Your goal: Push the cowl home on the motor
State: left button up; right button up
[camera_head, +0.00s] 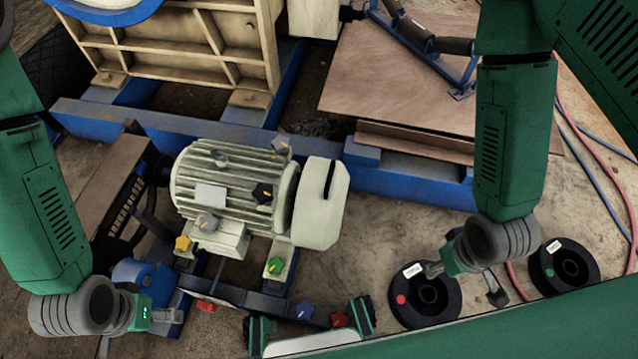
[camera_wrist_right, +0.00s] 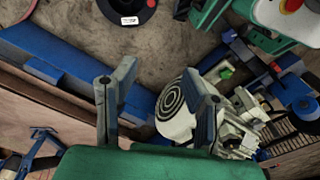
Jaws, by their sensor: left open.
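The grey ribbed motor (camera_head: 228,185) sits on the blue frame at the centre of the head view. The pale cowl (camera_head: 320,205) with a dark slot on top is at its right end; I cannot tell whether it is fully seated. In the right wrist view the cowl (camera_wrist_right: 172,108) shows its ringed end face, partly behind a finger. My right gripper (camera_head: 466,279) is open, right of the cowl and apart from it; its spread fingers (camera_wrist_right: 158,112) show empty in the wrist view. My left gripper (camera_head: 163,316) is open, low left of the motor.
Black reels (camera_head: 428,318) and (camera_head: 588,268) lie on the ground at right. Coloured knobs (camera_head: 262,194) sit on and around the motor. A blue beam (camera_head: 410,182) runs behind it. Bare ground lies between the cowl and the right gripper.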

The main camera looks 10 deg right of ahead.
jog(key=shift+c, duration=0.8)
jog(key=shift+w+f, duration=0.1)
jog(key=m+y+b, duration=0.2)
jog(key=m+b, duration=0.3)
jog(key=b, duration=0.2)
send_near(331, 170)
jog(key=f+b, duration=0.1)
jog(key=f, duration=0.2)
jog(key=a+f+b, duration=0.1)
jog(key=f+b, duration=0.1)
jog(key=f, duration=0.1)
jog(key=f+b, duration=0.2)
jog(key=f, duration=0.1)
jog(key=shift+w+a, duration=0.15)
jog(key=shift+a, duration=0.1)
